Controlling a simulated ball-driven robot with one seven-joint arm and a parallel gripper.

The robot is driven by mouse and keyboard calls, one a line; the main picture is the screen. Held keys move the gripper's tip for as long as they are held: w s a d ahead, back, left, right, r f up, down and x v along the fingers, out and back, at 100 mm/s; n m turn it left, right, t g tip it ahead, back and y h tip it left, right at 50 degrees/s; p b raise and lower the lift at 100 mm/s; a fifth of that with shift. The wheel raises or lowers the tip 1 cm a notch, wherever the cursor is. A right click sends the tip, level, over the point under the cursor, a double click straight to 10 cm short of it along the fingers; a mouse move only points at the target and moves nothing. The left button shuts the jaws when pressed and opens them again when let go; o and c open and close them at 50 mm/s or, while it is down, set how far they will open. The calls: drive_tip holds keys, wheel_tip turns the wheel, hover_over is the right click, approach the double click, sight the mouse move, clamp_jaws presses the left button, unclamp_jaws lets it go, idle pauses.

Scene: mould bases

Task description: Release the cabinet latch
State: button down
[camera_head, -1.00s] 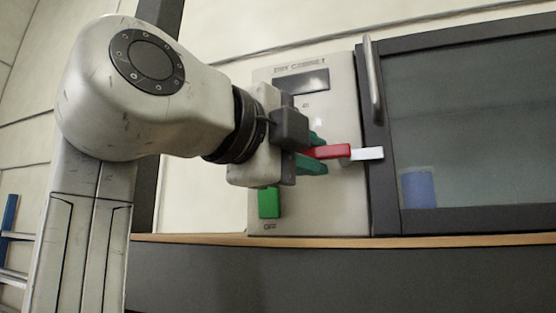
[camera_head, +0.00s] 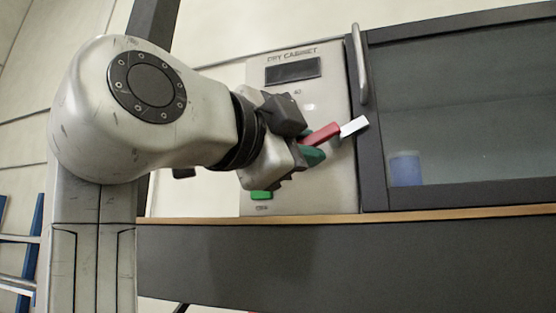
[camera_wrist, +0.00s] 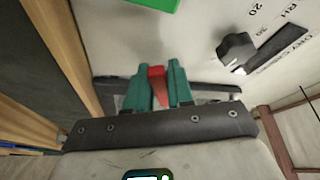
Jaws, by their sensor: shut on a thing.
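The cabinet latch is a red lever (camera_head: 321,134) with a white end piece (camera_head: 354,126) at the edge of the grey cabinet door (camera_head: 372,170). It is tilted, with its white end pointing up and right. My gripper (camera_head: 307,143) is shut on the red lever, its teal fingers on either side. In the wrist view, the red lever (camera_wrist: 158,88) shows between the two teal fingers of my gripper (camera_wrist: 157,72). The fingers and wrist hide the lever's inner part in the head view.
The pale control panel (camera_head: 335,95) carries a dark display (camera_head: 293,69) and a green switch (camera_head: 261,195). A dark knob (camera_wrist: 237,50) shows in the wrist view. A vertical door handle (camera_head: 360,65) is above the latch. A blue container (camera_head: 405,169) stands behind the glass.

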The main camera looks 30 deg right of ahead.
drive_tip(key=n, duration=0.1)
drive_tip(key=f+n+t+b, duration=0.1)
drive_tip(key=n+b, duration=0.1)
drive_tip(key=shift+s+d+f+h, duration=0.2)
drive_tip(key=shift+f+h, duration=0.05)
drive_tip(key=shift+h, duration=0.05)
drive_tip(key=n+t, duration=0.1)
drive_tip(key=n+b, duration=0.1)
drive_tip(key=n, duration=0.1)
drive_tip(key=n+t+b, duration=0.1)
drive_tip(key=shift+s+d+f+n+t, duration=0.3)
drive_tip(key=shift+s+d+f+n, duration=0.05)
drive_tip(key=shift+s+n, duration=0.05)
drive_tip(key=n, duration=0.1)
drive_tip(key=n+t+b, duration=0.1)
drive_tip(key=n, duration=0.1)
drive_tip(key=n+t+y, duration=0.1)
drive_tip(key=shift+s+d+f+n+b, duration=0.2)
drive_tip(key=shift+s+d+n+b, duration=0.15)
drive_tip(key=shift+d+n, duration=0.05)
drive_tip(key=shift+s+d+n+t+y+b, duration=0.2)
drive_tip(key=shift+n+t+y, duration=0.3)
drive_tip(key=shift+n, duration=0.65)
drive_tip(key=shift+s+d+n+t+y+b, duration=0.15)
drive_tip(key=shift+n+t+y, duration=0.35)
drive_tip(key=shift+n, duration=0.95)
drive_tip(key=c, duration=1.1)
unclamp_jaws()
drive_tip(key=shift+r, duration=0.1)
drive_tip(key=shift+h, duration=0.3)
